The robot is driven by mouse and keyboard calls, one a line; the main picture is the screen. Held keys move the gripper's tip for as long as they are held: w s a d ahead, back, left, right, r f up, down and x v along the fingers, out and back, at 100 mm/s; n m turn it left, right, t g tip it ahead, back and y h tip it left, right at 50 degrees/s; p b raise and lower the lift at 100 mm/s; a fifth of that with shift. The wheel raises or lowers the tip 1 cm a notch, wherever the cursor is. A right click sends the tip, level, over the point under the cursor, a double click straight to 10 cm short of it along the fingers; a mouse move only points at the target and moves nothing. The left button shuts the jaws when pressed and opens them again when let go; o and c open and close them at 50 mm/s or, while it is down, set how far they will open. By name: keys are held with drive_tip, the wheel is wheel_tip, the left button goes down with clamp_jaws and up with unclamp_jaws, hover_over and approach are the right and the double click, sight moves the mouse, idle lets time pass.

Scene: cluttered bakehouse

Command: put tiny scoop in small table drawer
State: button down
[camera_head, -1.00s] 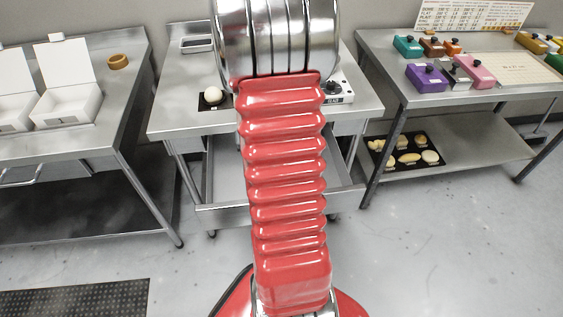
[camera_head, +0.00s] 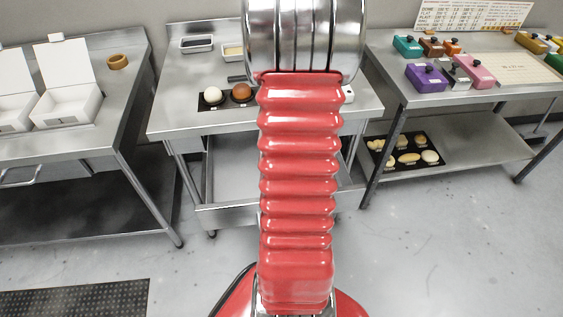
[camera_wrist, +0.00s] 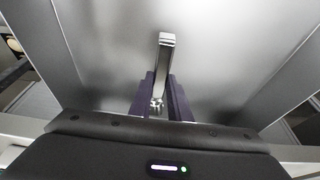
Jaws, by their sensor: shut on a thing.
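The tiny scoop (camera_wrist: 166,58) shows in the wrist view as a narrow metal piece between the dark fingers of my gripper (camera_wrist: 160,88). My gripper is shut on it. A smooth grey metal surface with raised side edges lies beneath, seemingly the drawer inside; the gap to it is hard to judge. In the head view the small table drawer (camera_head: 226,216) is pulled open under the middle table (camera_head: 180,122). My arm covers its right part and hides my gripper and the scoop.
On the middle table are a white ball (camera_head: 213,96), a brown ball (camera_head: 241,92) and small trays (camera_head: 197,43). A left table (camera_head: 118,110) holds white boxes. A right table (camera_head: 385,75) holds several coloured blocks. Floor is clear in front.

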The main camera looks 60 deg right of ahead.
drive_tip(key=shift+f, duration=1.6)
drive_tip(key=c, duration=1.7)
unclamp_jaws()
drive_tip(key=shift+f, duration=0.1)
drive_tip(key=shift+o, duration=0.2)
drive_tip(key=shift+v, duration=6.1)
